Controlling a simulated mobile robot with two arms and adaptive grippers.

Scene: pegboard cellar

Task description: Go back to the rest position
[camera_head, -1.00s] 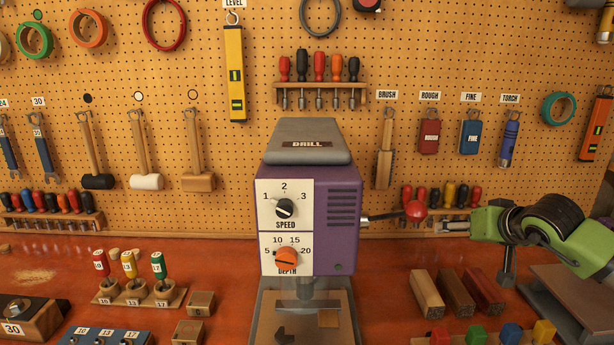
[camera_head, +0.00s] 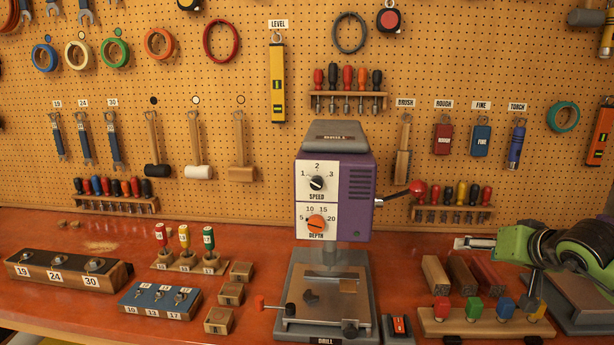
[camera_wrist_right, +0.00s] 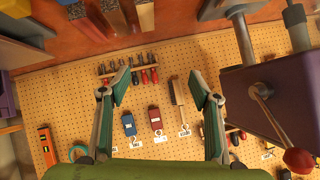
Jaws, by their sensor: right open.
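My right gripper (camera_head: 474,243) reaches in from the right in the head view, low in front of the pegboard and to the right of the drill press (camera_head: 334,200). In the right wrist view its two green-padded fingers (camera_wrist_right: 160,87) are spread wide with nothing between them. The drill's lever ends in a red knob (camera_head: 417,188), up and left of the gripper and apart from it. The knob also shows at the lower right of the wrist view (camera_wrist_right: 298,161). My left gripper is not in view.
Wooden blocks (camera_head: 460,272) and a rack of coloured pegs (camera_head: 480,321) lie close below my right gripper. A screwdriver rack (camera_head: 451,213) hangs behind it. Socket blocks (camera_head: 68,270) and small wooden cubes fill the left bench.

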